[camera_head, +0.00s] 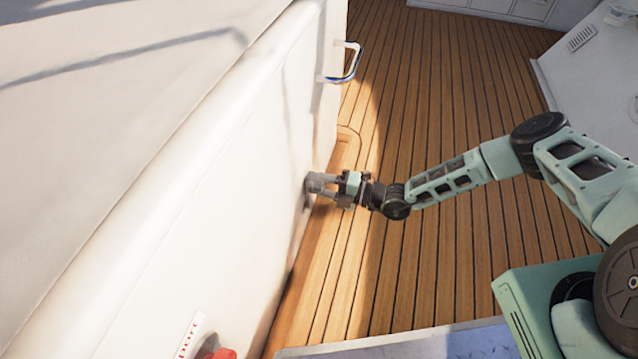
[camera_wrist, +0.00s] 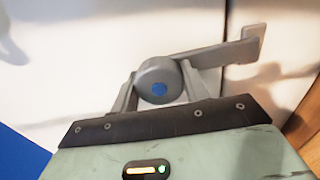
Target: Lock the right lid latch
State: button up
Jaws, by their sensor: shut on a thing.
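The right lid latch (camera_wrist: 158,81) is a grey round knob with a blue dot at its centre, on the white wall in the wrist view. A flat grey lever (camera_wrist: 215,55) runs from it to the right, slightly upward. The lever's end is at a small grey catch (camera_wrist: 253,45) beyond a panel seam; whether it is seated there I cannot tell. My gripper (camera_wrist: 160,84) is shut on the latch, with one finger on each side of the knob. In the head view my gripper (camera_head: 320,184) meets the white wall, and the latch is too small to make out clearly.
The white hatch side (camera_head: 190,210) fills the left. A metal handle (camera_head: 345,64) sticks out farther along it. A red part (camera_head: 222,353) is on the wall at the bottom, beside a label. Wooden deck (camera_head: 440,100) lies open to the right.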

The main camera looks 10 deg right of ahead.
jog(key=shift+f, duration=0.1)
jog(key=o, duration=1)
jog(key=p+v, duration=0.4)
jog(key=v, duration=1.3)
jog(key=shift+s+d+p, duration=0.15)
jog(key=shift+d+p, duration=0.1)
jog(key=shift+p, duration=0.15)
